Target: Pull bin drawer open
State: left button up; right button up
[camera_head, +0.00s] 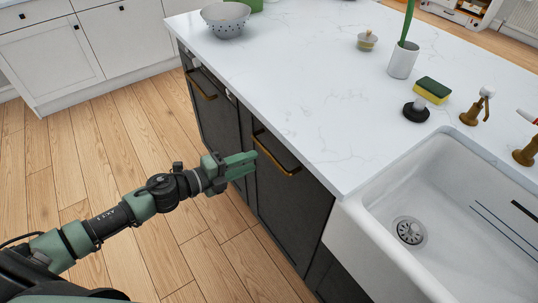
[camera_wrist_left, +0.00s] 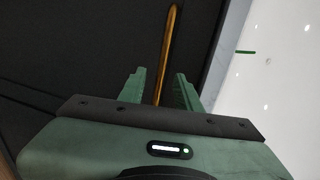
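The bin drawer appears to be the dark front (camera_head: 290,205) beside the sink, under the white counter. It looks closed, flush with the cabinet. Its long brass handle (camera_head: 275,153) runs along the top of the front. My left gripper (camera_head: 250,159) is in front of this handle, near its left end. In the left wrist view the gripper (camera_wrist_left: 160,88) is open, with one green finger on each side of the brass handle (camera_wrist_left: 169,45). The fingers look apart from the bar; whether the handle lies fully between them in depth is unclear. My right gripper is in neither view.
Another dark front with a brass handle (camera_head: 203,88) is to the left. The white counter (camera_head: 310,90) overhangs above, with a colander (camera_head: 226,20), a sponge (camera_head: 432,90) and a white sink (camera_head: 440,240). The wooden floor (camera_head: 130,150) in front is clear.

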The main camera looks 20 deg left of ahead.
aim_at(270, 153)
pick_arm(q)
jog(key=x, duration=0.3)
jog(key=p+x, duration=0.1)
jog(key=x, duration=0.3)
jog(key=shift+w+d+r, duration=0.1)
jog(key=shift+d+r, duration=0.05)
jog(key=shift+d, duration=0.2)
grip_shut()
dwell(1.0)
